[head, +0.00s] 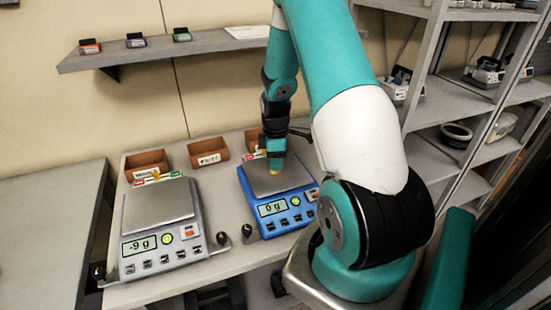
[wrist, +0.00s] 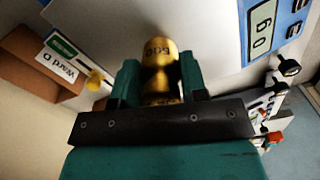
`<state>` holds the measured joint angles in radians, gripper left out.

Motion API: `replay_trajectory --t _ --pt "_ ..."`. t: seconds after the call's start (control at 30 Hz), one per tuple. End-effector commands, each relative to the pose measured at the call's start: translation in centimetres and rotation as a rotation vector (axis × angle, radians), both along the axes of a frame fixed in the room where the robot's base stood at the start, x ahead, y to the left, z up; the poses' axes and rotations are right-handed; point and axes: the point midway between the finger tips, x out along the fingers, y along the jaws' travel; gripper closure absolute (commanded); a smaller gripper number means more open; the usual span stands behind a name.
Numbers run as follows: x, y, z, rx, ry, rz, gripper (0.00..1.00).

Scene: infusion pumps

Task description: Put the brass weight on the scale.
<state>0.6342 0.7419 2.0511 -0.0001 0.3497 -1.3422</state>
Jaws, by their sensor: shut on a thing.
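My gripper (head: 275,158) is shut on the brass weight and hangs over the plate of the blue scale. The brass weight (wrist: 159,52) sits between my gripper's fingers (wrist: 159,78) in the wrist view; in the head view only a small yellow tip (head: 274,172) shows below the fingers. The blue scale (head: 270,226) reads 0 g, and its display also shows in the wrist view (wrist: 263,30). A grey scale (head: 160,236) to its left reads -9 g. I cannot tell the gap between weight and plate.
Small brown bins (head: 147,164) stand along the bench's back edge, and one with a Ward D label (wrist: 40,66) shows in the wrist view. A wall shelf (head: 160,50) is above. A rack (head: 465,100) stands at right. The left bench (head: 45,225) is clear.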

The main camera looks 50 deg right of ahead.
Motion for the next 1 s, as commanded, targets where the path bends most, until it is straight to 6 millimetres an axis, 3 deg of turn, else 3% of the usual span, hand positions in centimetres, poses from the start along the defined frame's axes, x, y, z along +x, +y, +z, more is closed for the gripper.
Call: replay_trajectory --t 0.4,0.43,0.53,0.8,1.0 --pt "0.0 0.0 -0.7 -0.002 -0.003 0.0 1.0" --pt "0.0 0.0 -0.7 -0.002 -0.001 0.0 0.56" --pt "0.0 0.0 -0.6 -0.001 -0.001 0.0 0.35" --pt "0.0 0.0 -0.5 -0.002 -0.001 0.0 0.35" --pt "0.1 -0.1 1.5 -0.004 -0.006 0.0 0.35"
